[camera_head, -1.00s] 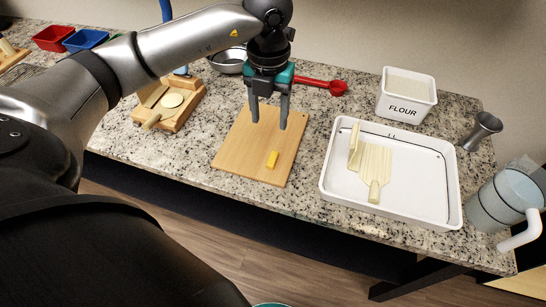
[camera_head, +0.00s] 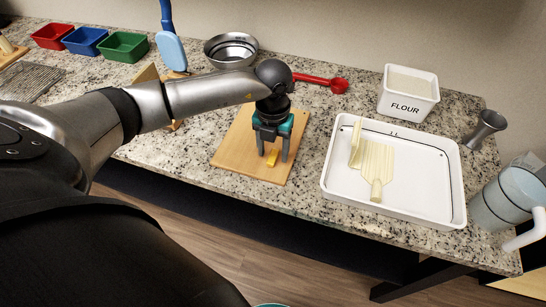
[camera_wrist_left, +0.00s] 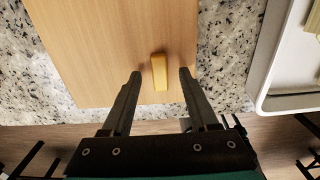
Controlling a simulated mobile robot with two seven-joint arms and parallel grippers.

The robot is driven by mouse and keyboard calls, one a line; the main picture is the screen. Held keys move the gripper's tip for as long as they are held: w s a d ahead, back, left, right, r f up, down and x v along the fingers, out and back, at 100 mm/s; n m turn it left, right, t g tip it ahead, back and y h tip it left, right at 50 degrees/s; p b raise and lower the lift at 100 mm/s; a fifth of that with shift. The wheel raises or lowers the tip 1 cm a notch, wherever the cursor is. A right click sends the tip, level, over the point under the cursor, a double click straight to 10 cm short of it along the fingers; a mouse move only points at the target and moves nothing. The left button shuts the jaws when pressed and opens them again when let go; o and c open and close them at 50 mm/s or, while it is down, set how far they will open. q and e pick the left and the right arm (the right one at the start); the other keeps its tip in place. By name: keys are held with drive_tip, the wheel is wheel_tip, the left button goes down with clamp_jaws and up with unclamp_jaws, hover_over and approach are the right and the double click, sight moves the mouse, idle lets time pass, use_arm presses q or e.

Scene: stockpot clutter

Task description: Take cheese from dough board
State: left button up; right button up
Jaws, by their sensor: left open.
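The cheese is a small yellow block (camera_head: 272,158) lying near the front edge of the wooden dough board (camera_head: 232,150). My left gripper (camera_head: 273,157) is open, pointing down over the board, with its fingers to either side of the cheese in the head view. In the left wrist view the cheese (camera_wrist_left: 159,72) lies between and slightly beyond the two fingertips (camera_wrist_left: 161,74), with a gap on both sides. I cannot tell whether the fingertips touch the board.
A white tray (camera_head: 328,178) with pale wooden paddles stands right of the board. A flour bin (camera_head: 407,106), red scoop (camera_head: 338,85) and metal bowl (camera_head: 231,50) are behind. Red, blue and green (camera_head: 123,47) bins stand at the back left. The counter's front edge is close to the board.

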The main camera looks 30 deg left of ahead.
use_arm(q)
drive_tip(key=shift+f, duration=0.35)
drive_tip(key=shift+c, duration=0.2)
clamp_jaws()
